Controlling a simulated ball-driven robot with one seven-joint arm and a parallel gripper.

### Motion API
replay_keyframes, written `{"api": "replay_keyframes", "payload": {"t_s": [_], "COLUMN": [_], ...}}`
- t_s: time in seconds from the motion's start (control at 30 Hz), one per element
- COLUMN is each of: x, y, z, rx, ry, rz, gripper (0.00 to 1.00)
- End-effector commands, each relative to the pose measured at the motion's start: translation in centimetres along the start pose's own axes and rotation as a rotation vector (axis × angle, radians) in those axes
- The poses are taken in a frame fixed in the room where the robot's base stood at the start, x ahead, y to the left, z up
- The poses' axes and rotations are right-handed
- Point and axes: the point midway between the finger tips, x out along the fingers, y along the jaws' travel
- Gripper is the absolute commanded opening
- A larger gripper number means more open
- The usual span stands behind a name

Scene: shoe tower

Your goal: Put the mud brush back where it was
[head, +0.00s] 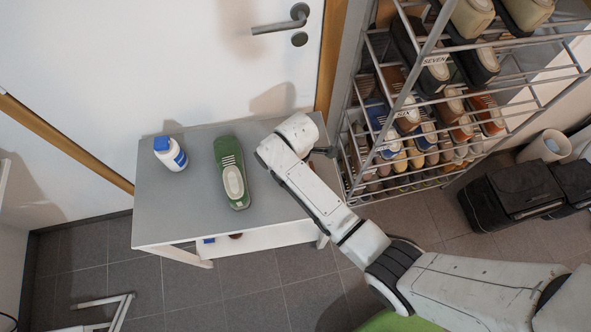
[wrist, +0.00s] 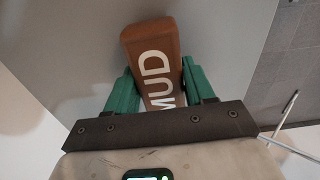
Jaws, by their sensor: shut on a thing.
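The mud brush (wrist: 152,50) has a brown block body with "MUD" in white letters. It shows in the wrist view between the two green fingers of my gripper (wrist: 157,82), which is shut on it. The brush is over the grey bench top (wrist: 60,40); I cannot tell whether it touches it. In the head view my arm's end is over the right part of the bench (head: 155,215), and it hides the fingers and most or all of the brush.
A green shoe (head: 231,170) lies mid-bench, with a white bottle with a blue cap (head: 171,154) to its left. Small items sit on the lower shelf (head: 265,238). A metal shoe rack (head: 425,110) full of shoes stands close right of the bench. Black bags (head: 515,190) stand farther right.

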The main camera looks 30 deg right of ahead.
Motion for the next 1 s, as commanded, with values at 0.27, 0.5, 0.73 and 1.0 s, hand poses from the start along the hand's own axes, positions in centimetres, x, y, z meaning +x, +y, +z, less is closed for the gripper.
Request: {"api": "replay_keyframes", "payload": {"t_s": [0.27, 0.5, 0.73, 1.0], "x": [0.1, 0.2, 0.2, -1.1], "y": [0.0, 0.0, 0.0, 0.1], "z": [0.0, 0.0, 0.0, -0.1], "rx": [0.0, 0.0, 0.0, 0.0], "ry": [0.0, 0.0, 0.0, 0.002], "rz": [0.001, 0.001, 0.001, 0.003], "gripper": [0.25, 0.7, 0.79, 0.79]}}
